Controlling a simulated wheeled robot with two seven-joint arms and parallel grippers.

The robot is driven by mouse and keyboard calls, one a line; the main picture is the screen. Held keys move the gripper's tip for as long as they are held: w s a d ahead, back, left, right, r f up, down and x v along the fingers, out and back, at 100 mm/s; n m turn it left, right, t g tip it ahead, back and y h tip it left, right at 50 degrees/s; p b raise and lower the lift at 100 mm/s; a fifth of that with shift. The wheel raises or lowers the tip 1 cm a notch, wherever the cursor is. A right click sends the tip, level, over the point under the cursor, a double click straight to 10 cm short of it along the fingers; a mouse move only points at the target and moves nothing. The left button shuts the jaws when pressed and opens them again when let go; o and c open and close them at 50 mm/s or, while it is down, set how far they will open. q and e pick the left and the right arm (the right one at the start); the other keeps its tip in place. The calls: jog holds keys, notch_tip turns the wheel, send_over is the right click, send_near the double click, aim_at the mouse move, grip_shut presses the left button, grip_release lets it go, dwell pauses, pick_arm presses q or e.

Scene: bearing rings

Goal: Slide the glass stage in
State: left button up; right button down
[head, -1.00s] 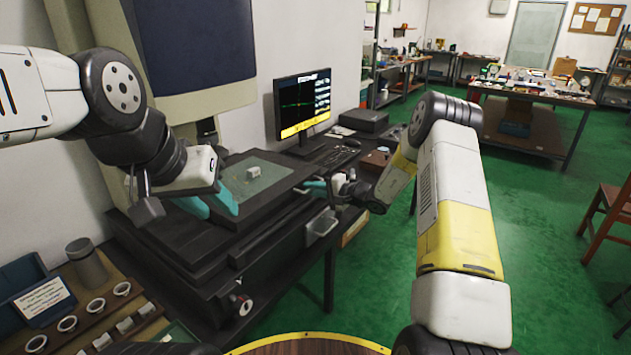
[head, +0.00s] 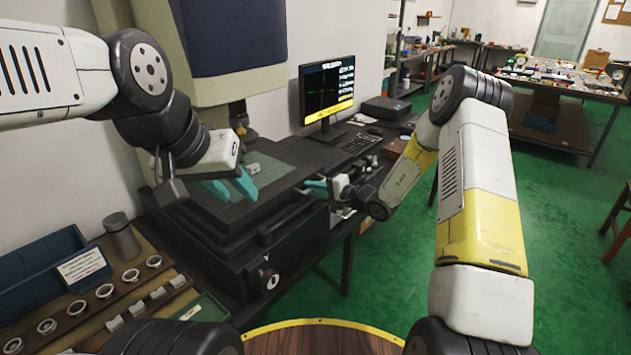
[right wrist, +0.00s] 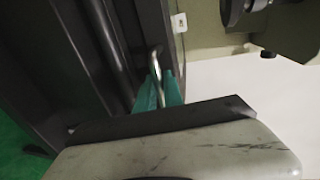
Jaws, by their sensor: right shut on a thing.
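The glass stage (head: 288,157) is a greenish pane in a dark frame on top of the black measuring machine, below its optical head. A small pale part (head: 253,168) sits on the glass. My right gripper (head: 316,184) is at the stage's right edge; in the right wrist view its teal fingers (right wrist: 158,92) are shut on a curved metal handle (right wrist: 156,62). My left gripper (head: 229,188) is over the near left part of the stage, its teal fingers apart and empty. It hides part of the glass and frame.
A wooden tray (head: 85,325) with several rings stands at the lower left, with a blue bin (head: 35,275) and a grey cylinder (head: 122,237) behind. A monitor (head: 328,92) and keyboard (head: 352,143) stand behind the stage.

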jog(key=shift+s+a+f, duration=0.1)
jog(key=shift+s+a, duration=0.05)
jog(key=shift+s, duration=0.05)
jog(key=c, duration=1.5)
grip_release()
jog(key=shift+v, duration=3.9)
